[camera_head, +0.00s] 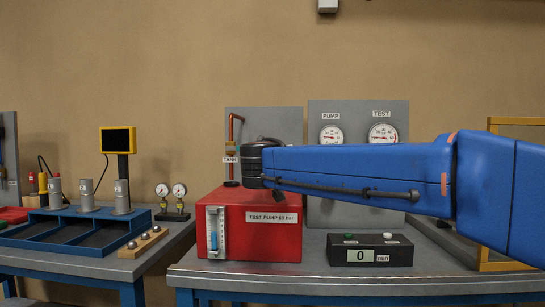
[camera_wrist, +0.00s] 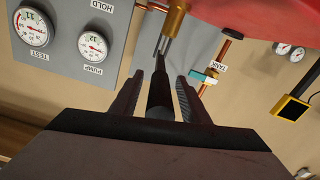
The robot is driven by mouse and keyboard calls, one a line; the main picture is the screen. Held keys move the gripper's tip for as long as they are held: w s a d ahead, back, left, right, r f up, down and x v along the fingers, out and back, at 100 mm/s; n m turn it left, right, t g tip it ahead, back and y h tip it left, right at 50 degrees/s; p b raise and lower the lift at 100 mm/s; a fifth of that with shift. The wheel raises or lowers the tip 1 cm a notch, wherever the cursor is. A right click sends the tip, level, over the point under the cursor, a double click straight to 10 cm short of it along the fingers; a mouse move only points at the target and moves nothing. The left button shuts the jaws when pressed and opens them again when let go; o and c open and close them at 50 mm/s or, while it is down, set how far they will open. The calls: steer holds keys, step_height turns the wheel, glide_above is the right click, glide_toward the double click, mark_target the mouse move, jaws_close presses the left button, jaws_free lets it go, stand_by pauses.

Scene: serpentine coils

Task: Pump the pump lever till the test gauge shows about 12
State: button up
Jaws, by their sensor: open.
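The pump lever (camera_wrist: 161,92) shows in the wrist view as a dark bar with a rounded end, lying between the two fingers of my gripper (camera_wrist: 160,76). The fingers are apart, with a gap on each side of the bar. The lever runs up to a brass fitting (camera_wrist: 174,22) by the red pump (camera_head: 270,242). In the head view my blue arm crosses in front of the panel, and lever and fingers are hidden. The test gauge (camera_head: 382,133) is a white dial on the grey panel, also in the wrist view (camera_wrist: 33,27); its exact reading is too small to tell.
The pump gauge (camera_head: 331,134) is left of the test gauge. A copper pipe with a teal-handled valve (camera_wrist: 204,76) is close right of my gripper. A black box (camera_head: 370,250) showing 0 min stands at the bench front. A blue tray (camera_head: 80,228) is on the left bench.

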steer(key=shift+w, duration=0.2)
jaws_close()
steer(key=shift+w+r+g, duration=0.1)
steer(key=shift+r+g, duration=0.8)
steer(key=shift+r, duration=1.05)
jaws_free()
steer(key=s+r, duration=0.2)
steer(key=s, duration=1.5)
steer(key=shift+a+r, duration=0.25)
steer(key=shift+a, duration=0.05)
